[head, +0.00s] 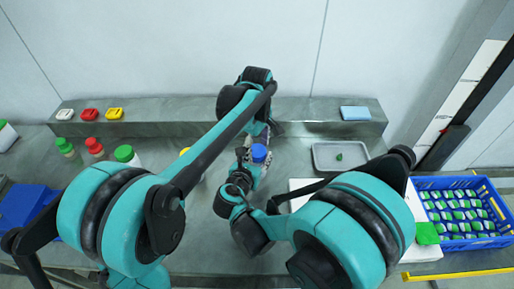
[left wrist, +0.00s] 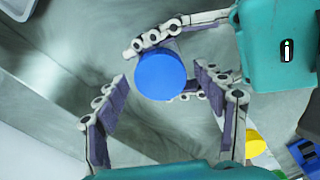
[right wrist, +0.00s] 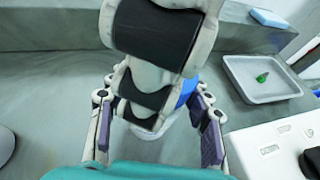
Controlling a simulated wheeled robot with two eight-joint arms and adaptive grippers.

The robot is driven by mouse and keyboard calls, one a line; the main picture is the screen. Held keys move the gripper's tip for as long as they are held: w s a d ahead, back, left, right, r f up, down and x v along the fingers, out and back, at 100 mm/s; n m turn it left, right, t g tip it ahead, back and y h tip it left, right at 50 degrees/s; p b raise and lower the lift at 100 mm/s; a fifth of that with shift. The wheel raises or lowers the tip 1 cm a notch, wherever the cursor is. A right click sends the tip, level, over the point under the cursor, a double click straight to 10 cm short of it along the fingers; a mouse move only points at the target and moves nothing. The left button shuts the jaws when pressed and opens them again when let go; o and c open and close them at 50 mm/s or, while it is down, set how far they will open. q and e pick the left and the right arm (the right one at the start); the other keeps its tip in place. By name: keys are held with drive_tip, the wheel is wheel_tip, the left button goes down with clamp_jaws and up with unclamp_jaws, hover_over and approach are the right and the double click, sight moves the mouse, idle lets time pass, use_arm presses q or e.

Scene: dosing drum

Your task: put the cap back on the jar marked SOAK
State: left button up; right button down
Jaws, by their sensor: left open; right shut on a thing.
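A blue cap (head: 259,153) shows at the middle of the bench, on top of a whitish jar (right wrist: 178,128). The cap fills the middle of the left wrist view (left wrist: 160,75). No SOAK marking is readable, and I cannot tell how the cap is seated. My right gripper (head: 250,168) is shut on the jar, its fingers on either side below the cap. My left gripper (head: 257,138) is open, its fingers on either side of the cap from the far side.
A yellow-topped item (head: 184,151) and green- and red-capped jars (head: 94,146) stand left. A grey tray (head: 318,163) with a green piece lies right, near a white board (head: 300,185). A blue crate (head: 488,241) of green-and-white items is far right. A raised ledge (head: 170,112) runs behind.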

use_arm(q)
drive_tip(key=shift+r, duration=2.3)
drive_tip(key=shift+c, duration=0.4)
drive_tip(key=n, duration=0.1)
drive_tip(key=r+n, duration=0.1)
drive_tip(key=shift+r+n, duration=0.25)
drive_tip(key=shift+n, duration=0.05)
wheel_tip(320, 180, up, 2)
drive_tip(key=n, duration=0.3)
drive_tip(key=shift+n, duration=0.4)
drive_tip(key=shift+f, duration=4.05)
